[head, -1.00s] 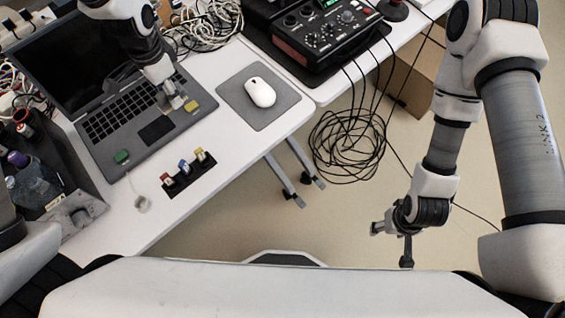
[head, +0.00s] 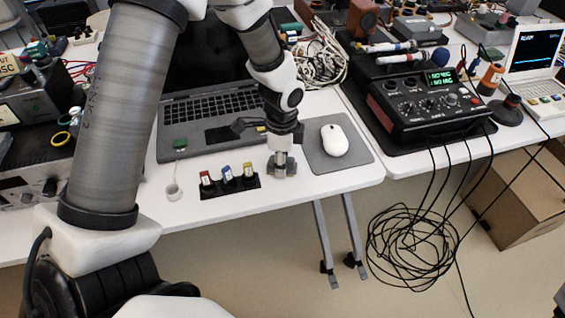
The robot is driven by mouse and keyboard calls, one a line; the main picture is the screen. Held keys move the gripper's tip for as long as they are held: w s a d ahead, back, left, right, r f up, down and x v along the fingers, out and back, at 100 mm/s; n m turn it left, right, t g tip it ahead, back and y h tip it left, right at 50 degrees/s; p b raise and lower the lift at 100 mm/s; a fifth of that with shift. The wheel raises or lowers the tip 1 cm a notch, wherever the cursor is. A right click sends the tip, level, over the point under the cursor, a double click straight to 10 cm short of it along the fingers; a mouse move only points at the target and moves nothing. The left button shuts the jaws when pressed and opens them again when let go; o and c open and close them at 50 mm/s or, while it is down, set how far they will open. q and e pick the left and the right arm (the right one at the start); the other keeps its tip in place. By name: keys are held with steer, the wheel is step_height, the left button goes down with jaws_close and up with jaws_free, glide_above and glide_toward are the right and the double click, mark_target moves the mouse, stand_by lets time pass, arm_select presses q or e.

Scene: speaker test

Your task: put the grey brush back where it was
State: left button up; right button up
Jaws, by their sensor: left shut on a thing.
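My left gripper (head: 282,163) points down over the white desk, between a black holder and the mouse pad. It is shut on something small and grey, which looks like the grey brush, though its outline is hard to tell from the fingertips. My right gripper is not in view.
An open laptop (head: 190,125) lies behind, with a green piece (head: 180,144) on its front edge. A white mouse (head: 334,141) rests on a grey pad (head: 358,156) to the right. A small white cup-like thing (head: 174,191) stands left.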

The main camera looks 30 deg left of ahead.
arm_select(q)
steer(key=shift+a, duration=0.1)
steer(key=o, duration=1.1)
steer(key=shift+f, duration=0.15)
step_height(320, 180, up, 12)
steer(key=shift+r+p, duration=0.25)
steer(key=shift+p, duration=0.75)
